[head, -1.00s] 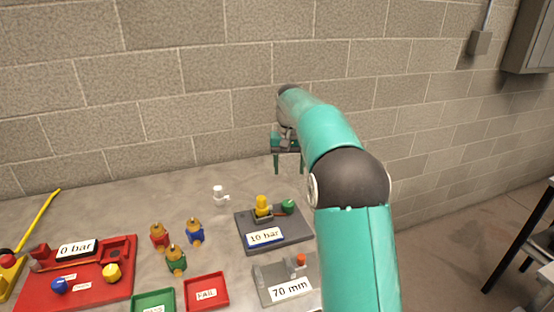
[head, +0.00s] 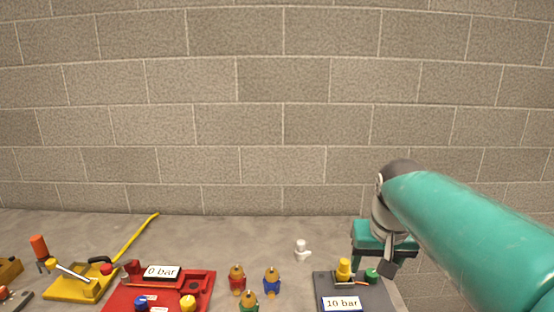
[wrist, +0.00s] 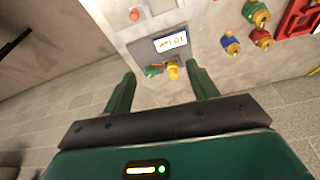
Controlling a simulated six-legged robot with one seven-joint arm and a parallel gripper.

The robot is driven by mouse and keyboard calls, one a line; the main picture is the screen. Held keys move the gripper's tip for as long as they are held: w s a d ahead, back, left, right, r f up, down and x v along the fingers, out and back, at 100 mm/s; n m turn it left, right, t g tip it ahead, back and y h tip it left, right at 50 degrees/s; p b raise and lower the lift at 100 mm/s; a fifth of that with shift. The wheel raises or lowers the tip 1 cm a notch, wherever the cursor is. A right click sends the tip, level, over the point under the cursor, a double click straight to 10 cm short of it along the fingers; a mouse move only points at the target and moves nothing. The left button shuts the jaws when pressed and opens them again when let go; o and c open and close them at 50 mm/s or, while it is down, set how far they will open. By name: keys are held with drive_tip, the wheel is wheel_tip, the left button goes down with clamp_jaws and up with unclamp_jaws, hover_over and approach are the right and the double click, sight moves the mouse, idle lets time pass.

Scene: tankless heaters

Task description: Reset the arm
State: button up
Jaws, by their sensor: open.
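My teal arm reaches in from the right of the head view. My gripper (head: 372,264) hangs over the far right part of the table, above and behind the grey 10 bar block (head: 385,292). In the wrist view my gripper (wrist: 161,76) has its two green fingers spread apart with nothing between them. Beyond the fingers, the 10 bar block shows a yellow fitting (wrist: 173,70) and a green knob (wrist: 152,71), clear of the fingers as far as I can tell.
A red 0 bar tray (head: 203,291), a yellow stand (head: 75,288) with a long lever, and red, blue and green valves (head: 272,281) stand on the table (head: 220,232). A small white fitting (head: 301,251) stands left of my gripper. A block wall (head: 260,110) rises behind.

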drive_tip(key=s+a+f+t, duration=0.1)
drive_tip(key=s+f, duration=0.2)
drive_tip(key=s, duration=0.4)
drive_tip(key=s+a+f+n+t, duration=0.1)
drive_tip(key=s+a+f, duration=0.1)
drive_tip(key=s, duration=0.6)
drive_tip(key=shift+a+f, duration=0.15)
drive_tip(key=shift+f, duration=0.65)
drive_tip(key=shift+s, duration=0.1)
